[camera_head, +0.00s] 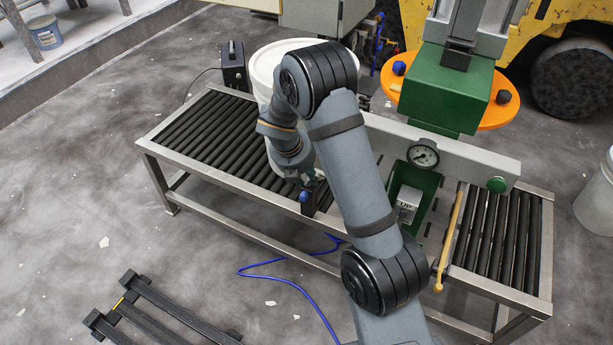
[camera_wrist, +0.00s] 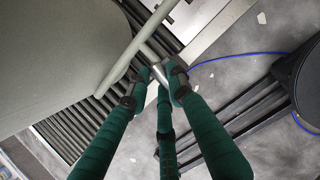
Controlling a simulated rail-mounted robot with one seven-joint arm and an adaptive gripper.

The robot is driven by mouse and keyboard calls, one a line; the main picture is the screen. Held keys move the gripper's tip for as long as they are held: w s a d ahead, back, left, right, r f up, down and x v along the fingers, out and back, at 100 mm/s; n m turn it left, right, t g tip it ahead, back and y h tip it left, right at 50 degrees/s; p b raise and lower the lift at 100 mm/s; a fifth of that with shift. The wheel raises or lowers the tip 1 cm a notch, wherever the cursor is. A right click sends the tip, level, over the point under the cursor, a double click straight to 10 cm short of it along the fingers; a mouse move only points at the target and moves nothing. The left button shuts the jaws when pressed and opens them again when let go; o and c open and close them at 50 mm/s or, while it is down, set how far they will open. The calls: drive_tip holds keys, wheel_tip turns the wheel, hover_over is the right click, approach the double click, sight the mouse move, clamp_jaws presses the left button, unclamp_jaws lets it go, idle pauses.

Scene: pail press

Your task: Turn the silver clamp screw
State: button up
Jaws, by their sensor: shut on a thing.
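The silver clamp screw (camera_wrist: 156,71) shows in the wrist view as a short shiny metal piece at the pail's side. My gripper (camera_wrist: 158,78) has green fingers with dark tips closed around it. How it is turned cannot be told. A pale bar (camera_wrist: 125,62) crosses just beyond the fingertips, beside the large pail (camera_wrist: 50,60). In the head view the white pail (camera_head: 262,72) stands on the roller conveyor, partly behind my arm.
The roller conveyor (camera_head: 215,131) runs left and right under the press. A blue hose (camera_head: 290,282) and a dark rack (camera_head: 150,310) lie on the floor.

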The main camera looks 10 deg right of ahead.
clamp_jaws()
drive_tip(key=m+p, duration=0.1)
drive_tip(key=m+g+p, duration=0.1)
drive_tip(key=m+p, duration=0.1)
drive_tip(key=m+h+p, duration=0.1)
drive_tip(key=shift+w+r+m, duration=0.15)
drive_tip(key=shift+r+m, duration=0.1)
drive_tip(key=shift+m, duration=0.05)
drive_tip(key=m+g+p, duration=0.2)
drive_tip(key=m+p, duration=0.1)
drive_tip(key=m, duration=0.1)
drive_tip(key=shift+w+d+f, duration=0.1)
drive_tip(key=shift+w, duration=0.05)
drive_tip(key=m, duration=0.2)
drive_tip(key=m+g+p, duration=0.1)
drive_tip(key=m, duration=0.1)
drive_tip(key=shift+w+d+f+g, duration=0.1)
drive_tip(key=shift+f+g, duration=0.05)
drive_tip(key=shift+g, duration=0.15)
drive_tip(key=shift+d+m+g+y, duration=0.1)
drive_tip(key=shift+m+g+y, duration=0.2)
drive_tip(key=shift+m, duration=0.75)
drive_tip(key=shift+d+m+g+y, duration=0.1)
drive_tip(key=shift+m+g, duration=0.3)
drive_tip(key=shift+m, duration=0.65)
drive_tip(key=o, duration=0.8)
unclamp_jaws()
drive_tip(key=shift+o, duration=0.2)
